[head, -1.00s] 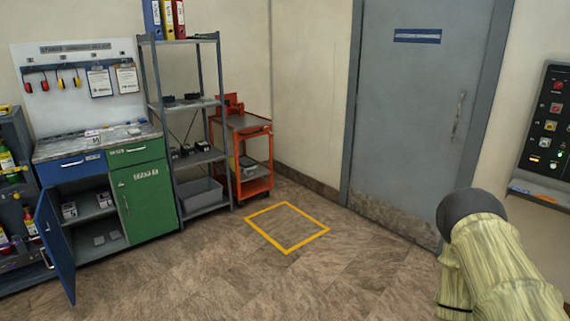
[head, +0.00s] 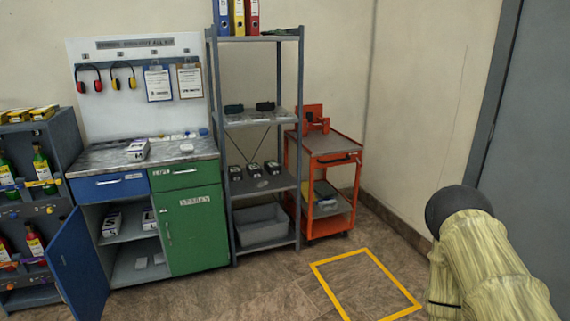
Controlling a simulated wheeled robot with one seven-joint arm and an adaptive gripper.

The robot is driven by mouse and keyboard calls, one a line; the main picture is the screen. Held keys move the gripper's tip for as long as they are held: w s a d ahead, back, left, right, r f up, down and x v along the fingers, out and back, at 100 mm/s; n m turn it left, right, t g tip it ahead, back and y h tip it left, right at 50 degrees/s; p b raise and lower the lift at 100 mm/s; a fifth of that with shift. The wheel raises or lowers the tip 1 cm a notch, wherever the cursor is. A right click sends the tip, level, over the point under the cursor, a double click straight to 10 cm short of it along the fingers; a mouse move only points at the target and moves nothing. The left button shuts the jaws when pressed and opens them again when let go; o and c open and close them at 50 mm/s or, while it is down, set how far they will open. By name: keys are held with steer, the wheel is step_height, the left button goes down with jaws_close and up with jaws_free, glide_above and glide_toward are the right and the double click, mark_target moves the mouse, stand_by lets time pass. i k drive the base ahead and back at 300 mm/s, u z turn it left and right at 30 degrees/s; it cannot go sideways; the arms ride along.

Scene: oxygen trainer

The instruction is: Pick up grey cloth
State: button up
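I cannot make out a grey cloth for certain in the head view. Some items (head: 323,192) lie on the lower shelf of the orange trolley (head: 322,161), also unclear. A part of my arm shows at the lower right, but my gripper is out of view.
The workbench's blue door (head: 78,272) stands open into the room. The green door (head: 192,230) is shut. A grey shelf rack (head: 262,121) stands between bench and trolley. A yellow floor square (head: 395,281) marks clear floor in front. A grey door (head: 530,150) is at right.

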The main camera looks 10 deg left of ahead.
mark_target(187, 148)
steer(key=u, duration=0.4)
steer(key=i, duration=1.65)
steer(key=u, duration=0.75)
steer(key=i, duration=1.45)
steer(key=u, duration=0.3)
